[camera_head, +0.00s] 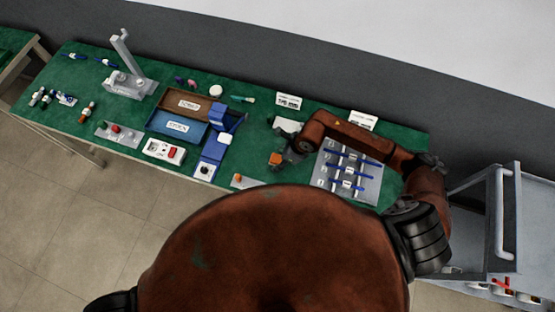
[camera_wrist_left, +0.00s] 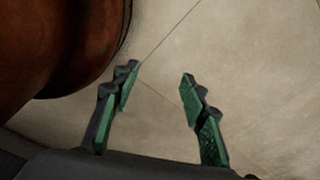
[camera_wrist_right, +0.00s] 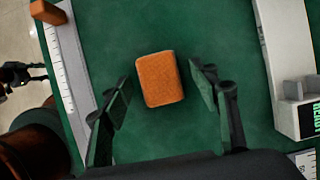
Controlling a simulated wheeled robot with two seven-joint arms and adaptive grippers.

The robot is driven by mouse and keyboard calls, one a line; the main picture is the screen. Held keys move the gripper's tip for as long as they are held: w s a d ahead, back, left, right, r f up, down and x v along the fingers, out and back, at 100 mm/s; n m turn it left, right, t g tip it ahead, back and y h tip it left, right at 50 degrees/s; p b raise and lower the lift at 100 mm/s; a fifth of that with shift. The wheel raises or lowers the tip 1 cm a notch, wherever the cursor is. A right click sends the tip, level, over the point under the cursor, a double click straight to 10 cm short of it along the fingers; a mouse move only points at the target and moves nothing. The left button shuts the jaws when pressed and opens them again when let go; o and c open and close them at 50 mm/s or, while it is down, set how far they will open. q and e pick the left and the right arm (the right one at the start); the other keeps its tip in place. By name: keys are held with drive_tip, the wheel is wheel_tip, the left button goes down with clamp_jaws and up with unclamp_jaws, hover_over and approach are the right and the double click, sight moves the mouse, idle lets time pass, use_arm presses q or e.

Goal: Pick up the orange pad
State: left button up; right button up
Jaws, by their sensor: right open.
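The orange pad (camera_wrist_right: 160,79) is a rounded block lying on the green bench top in the right wrist view. It also shows in the head view (camera_head: 275,159), beside my right gripper (camera_head: 288,152). In the right wrist view my right gripper (camera_wrist_right: 161,87) is open and empty, with one finger to each side of the pad's near part and a gap on both sides. I cannot tell its height above the bench. My left gripper (camera_wrist_left: 158,82) is open and empty over the tiled floor, away from the bench.
A smaller orange block (camera_wrist_right: 47,12) sits on a pale ruled strip left of the pad. A white and grey fixture (camera_wrist_right: 285,60) stands to the right. A plate with blue rods (camera_head: 343,190) lies under my right arm. A grey cart (camera_head: 480,215) stands at the right.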

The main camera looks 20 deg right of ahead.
sight(276, 158)
drive_tip(key=c, duration=0.7)
use_arm(q)
drive_tip(key=shift+s+d+f, duration=0.1)
drive_tip(key=shift+s+d, duration=0.05)
drive_tip(key=shift+s, duration=0.7)
use_arm(e)
drive_tip(key=c, duration=0.5)
use_arm(q)
drive_tip(key=shift+w, duration=0.1)
use_arm(e)
drive_tip(key=shift+c, duration=0.2)
drive_tip(key=shift+w+r, duration=0.1)
drive_tip(key=shift+r, duration=0.45)
wheel_tip(276, 158, up, 2)
drive_tip(key=shift+r, duration=0.2)
use_arm(q)
drive_tip(key=shift+f+b, duration=0.5)
use_arm(e)
drive_tip(key=s+d+r, duration=0.3)
drive_tip(key=s+r, duration=0.6)
drive_tip(key=s, duration=0.4)
drive_tip(key=shift+s+r, duration=0.25)
drive_tip(key=shift+s, duration=0.15)
